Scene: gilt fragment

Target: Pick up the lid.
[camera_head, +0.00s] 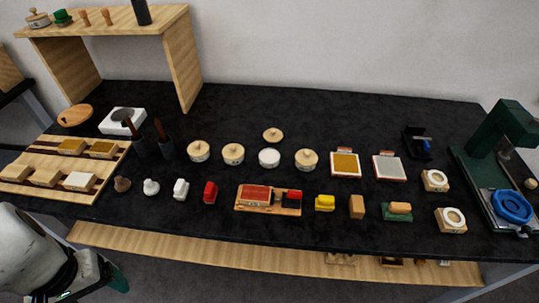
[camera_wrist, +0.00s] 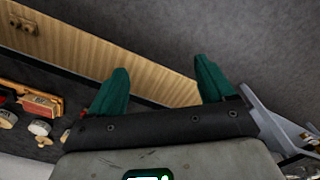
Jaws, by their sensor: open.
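A loose round wooden lid (camera_head: 272,135) with a small knob lies on the dark worktop in the head view. Just in front of it stands a white round jar (camera_head: 269,157) without a lid. Three similar jars with wooden lids on stand beside it: two to its left (camera_head: 198,151) (camera_head: 233,154) and one to its right (camera_head: 306,160). My gripper (camera_wrist: 162,78) is open and empty in the wrist view, its two green fingers wide apart. In the head view, part of a green finger (camera_head: 119,280) shows at the lower left, off the worktop's front edge and far from the lid.
Small blocks and tools, including a red stamp tray (camera_head: 256,197), line the worktop's front. A slotted wooden rack (camera_head: 45,178) and a raised shelf (camera_head: 110,22) are at left; a green press (camera_head: 500,150) is at right. A low wooden shelf (camera_head: 220,247) runs below the front edge.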

